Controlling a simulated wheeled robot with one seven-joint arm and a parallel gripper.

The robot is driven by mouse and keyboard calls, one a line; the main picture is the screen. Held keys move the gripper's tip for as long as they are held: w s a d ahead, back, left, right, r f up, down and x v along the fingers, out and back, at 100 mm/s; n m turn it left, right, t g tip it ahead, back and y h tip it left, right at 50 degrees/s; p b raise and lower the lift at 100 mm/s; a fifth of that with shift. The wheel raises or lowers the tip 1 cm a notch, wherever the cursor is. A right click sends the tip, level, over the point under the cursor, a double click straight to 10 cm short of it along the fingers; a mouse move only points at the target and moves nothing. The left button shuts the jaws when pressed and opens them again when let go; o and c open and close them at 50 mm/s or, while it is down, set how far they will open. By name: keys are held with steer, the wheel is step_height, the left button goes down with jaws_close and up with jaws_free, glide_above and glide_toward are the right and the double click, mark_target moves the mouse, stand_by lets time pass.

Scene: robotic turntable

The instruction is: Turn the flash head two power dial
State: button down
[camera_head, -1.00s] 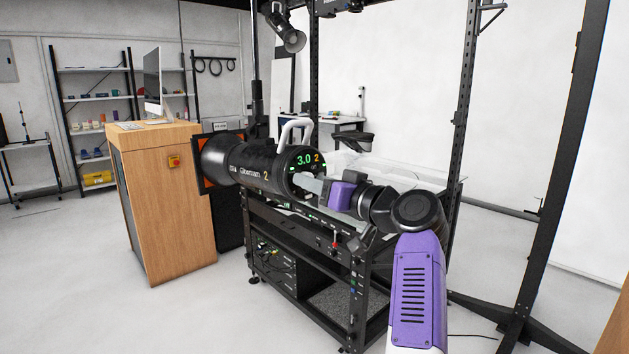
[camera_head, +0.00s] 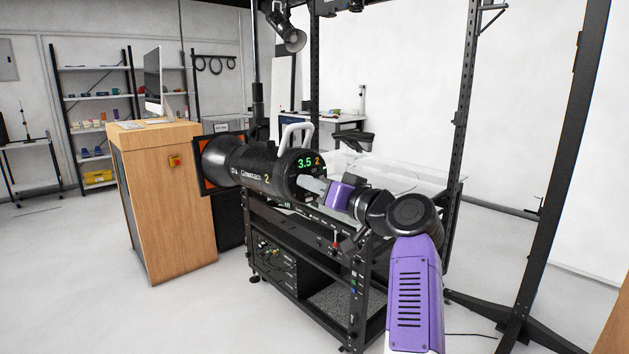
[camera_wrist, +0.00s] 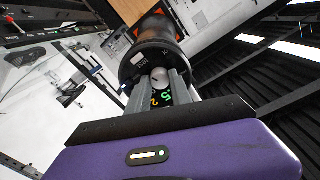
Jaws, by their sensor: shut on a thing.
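The flash head two (camera_head: 250,163) is a black cylinder marked with a 2. Its rear display (camera_head: 308,163) reads 3.5 and 2. My gripper (camera_head: 312,184) reaches the rear face from the right, below the display. In the wrist view, the pale round power dial (camera_wrist: 159,78) sits between the two grey fingers of my gripper (camera_wrist: 160,88), which are shut on it. The fingers partly cover the rear face and the display digits there. In the head view the fingers hide the dial.
A black equipment rack (camera_head: 305,255) stands below the flash head. A wooden cabinet (camera_head: 165,200) with a monitor (camera_head: 153,80) is at the left. A clear-topped table (camera_head: 400,172) lies behind my arm. Black frame posts stand right.

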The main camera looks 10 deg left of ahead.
steer(key=shift+m, duration=0.6)
steer(key=c, duration=1.1)
jaws_free()
steer(key=shift+c, duration=0.2)
steer(key=v, duration=0.8)
steer(key=shift+a, duration=0.1)
